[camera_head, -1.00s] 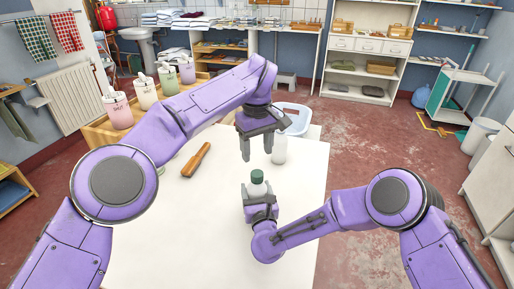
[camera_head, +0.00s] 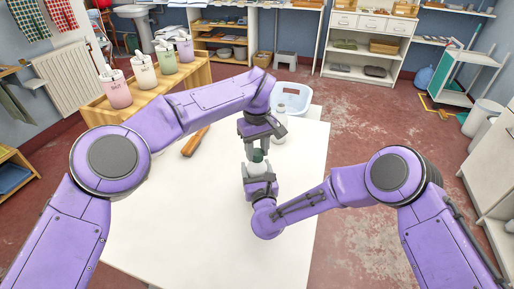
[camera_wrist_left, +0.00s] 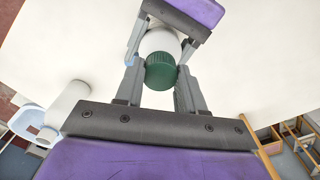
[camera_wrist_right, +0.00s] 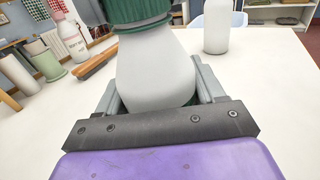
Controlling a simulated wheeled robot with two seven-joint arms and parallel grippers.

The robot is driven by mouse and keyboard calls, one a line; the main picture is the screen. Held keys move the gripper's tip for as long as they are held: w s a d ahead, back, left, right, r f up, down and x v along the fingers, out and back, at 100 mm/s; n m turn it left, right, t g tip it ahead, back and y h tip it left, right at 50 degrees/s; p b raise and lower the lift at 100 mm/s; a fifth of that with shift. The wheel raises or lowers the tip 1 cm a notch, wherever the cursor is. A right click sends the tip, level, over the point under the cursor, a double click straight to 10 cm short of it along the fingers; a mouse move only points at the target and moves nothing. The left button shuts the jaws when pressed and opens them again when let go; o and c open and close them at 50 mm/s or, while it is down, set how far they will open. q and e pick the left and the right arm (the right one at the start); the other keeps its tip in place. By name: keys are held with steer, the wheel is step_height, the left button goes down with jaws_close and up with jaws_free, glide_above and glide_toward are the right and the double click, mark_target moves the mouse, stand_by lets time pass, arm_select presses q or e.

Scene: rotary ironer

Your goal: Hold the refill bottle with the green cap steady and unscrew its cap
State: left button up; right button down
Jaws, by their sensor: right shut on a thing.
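The white refill bottle (camera_head: 258,169) with the green cap (camera_wrist_left: 160,72) stands upright on the white table (camera_head: 180,215). My right gripper (camera_wrist_right: 155,85) is shut around the bottle's body, one finger on each side. My left gripper (camera_head: 259,154) is above it, pointing down. In the left wrist view its fingers stand on both sides of the cap, open, with small gaps showing. The right wrist view shows only the cap's lower part (camera_wrist_right: 140,12) above the bottle's shoulder.
Another white bottle (camera_wrist_right: 217,28) stands behind on the table, near a pale blue basin (camera_head: 292,98). A brush with a wooden handle (camera_head: 194,142) lies to the left. Several labelled containers stand on a wooden bench (camera_head: 200,76) beyond. The front of the table is clear.

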arm_select(q)
steer(key=shift+c, duration=1.2)
steer(key=n, duration=0.6)
steer(key=shift+n, duration=0.3)
steer(key=n, duration=0.5)
steer(key=shift+n, duration=0.4)
steer(key=n, duration=0.9)
steer(key=shift+r, duration=0.1)
steer(key=n, duration=3.2)
steer(key=shift+r+n, duration=0.1)
steer(key=shift+n, duration=0.3)
